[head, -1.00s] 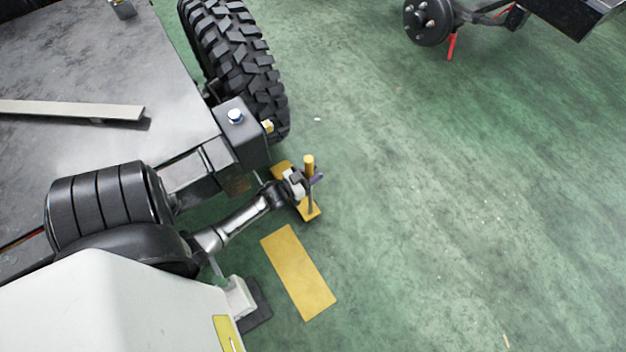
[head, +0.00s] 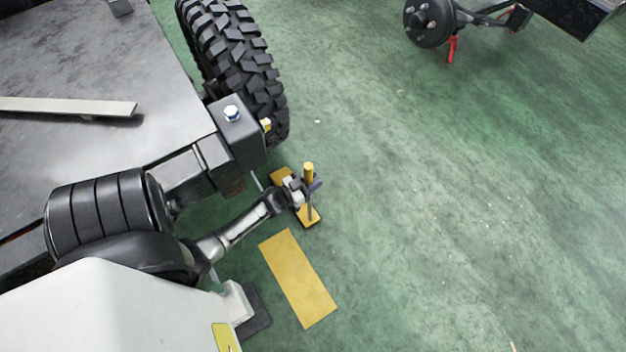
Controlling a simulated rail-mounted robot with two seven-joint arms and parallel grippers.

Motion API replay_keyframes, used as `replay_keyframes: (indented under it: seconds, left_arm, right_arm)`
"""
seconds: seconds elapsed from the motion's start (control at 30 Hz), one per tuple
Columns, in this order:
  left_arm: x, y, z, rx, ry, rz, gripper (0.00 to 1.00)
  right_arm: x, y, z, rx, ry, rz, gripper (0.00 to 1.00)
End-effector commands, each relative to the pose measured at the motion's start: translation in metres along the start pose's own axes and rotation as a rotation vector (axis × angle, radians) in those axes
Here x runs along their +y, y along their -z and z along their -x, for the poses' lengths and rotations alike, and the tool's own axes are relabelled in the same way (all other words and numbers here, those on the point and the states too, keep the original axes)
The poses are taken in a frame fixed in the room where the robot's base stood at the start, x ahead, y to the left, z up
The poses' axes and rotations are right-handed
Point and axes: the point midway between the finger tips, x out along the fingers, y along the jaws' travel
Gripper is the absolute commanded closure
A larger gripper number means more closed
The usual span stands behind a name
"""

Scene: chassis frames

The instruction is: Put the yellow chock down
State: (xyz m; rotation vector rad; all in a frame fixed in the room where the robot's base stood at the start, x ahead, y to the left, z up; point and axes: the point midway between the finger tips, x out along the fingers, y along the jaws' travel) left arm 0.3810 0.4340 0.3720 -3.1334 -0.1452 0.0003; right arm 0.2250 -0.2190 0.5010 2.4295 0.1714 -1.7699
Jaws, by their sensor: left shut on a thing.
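The yellow chock (head: 308,213) shows just in front of the big tyre, below it in the head view. It has a long yellow base and an upright post with a yellow top. My left gripper (head: 305,188) is shut on the post, below its top. My gripper hides the middle of the chock. I cannot tell whether its base touches the floor. My right gripper is not in view.
A flat yellow rectangle (head: 298,278) is on the green floor, below the chock in the picture. The knobbly tyre (head: 240,70) and a dark chassis beam (head: 238,140) stand close by. The floor (head: 450,210) to the right is clear.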

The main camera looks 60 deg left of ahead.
Motion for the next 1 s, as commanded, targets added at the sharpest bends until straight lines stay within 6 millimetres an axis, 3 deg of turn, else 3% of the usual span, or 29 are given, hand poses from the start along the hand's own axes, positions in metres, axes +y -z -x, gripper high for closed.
replay_keyframes:
  seconds: [0.07, 0.1, 0.33, 0.67, 1.0]
  left_arm:
    - [0.000, -0.001, -0.001, 0.004, -0.001, -0.004, 1.00]
    - [0.000, -0.002, 0.000, 0.000, 0.000, 0.000, 0.68]
    - [0.000, -0.002, 0.000, 0.000, 0.000, 0.000, 0.46]
    - [0.000, 0.003, 0.001, -0.001, 0.000, 0.000, 0.45]
    - [0.000, 0.004, 0.058, -0.004, 0.001, 0.001, 0.45]
  right_arm:
    - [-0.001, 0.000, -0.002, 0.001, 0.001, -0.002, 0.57]
    - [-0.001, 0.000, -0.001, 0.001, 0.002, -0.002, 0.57]
    - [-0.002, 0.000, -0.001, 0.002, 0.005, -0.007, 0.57]
    - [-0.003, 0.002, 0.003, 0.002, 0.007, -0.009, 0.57]
    - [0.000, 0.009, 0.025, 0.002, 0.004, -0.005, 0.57]
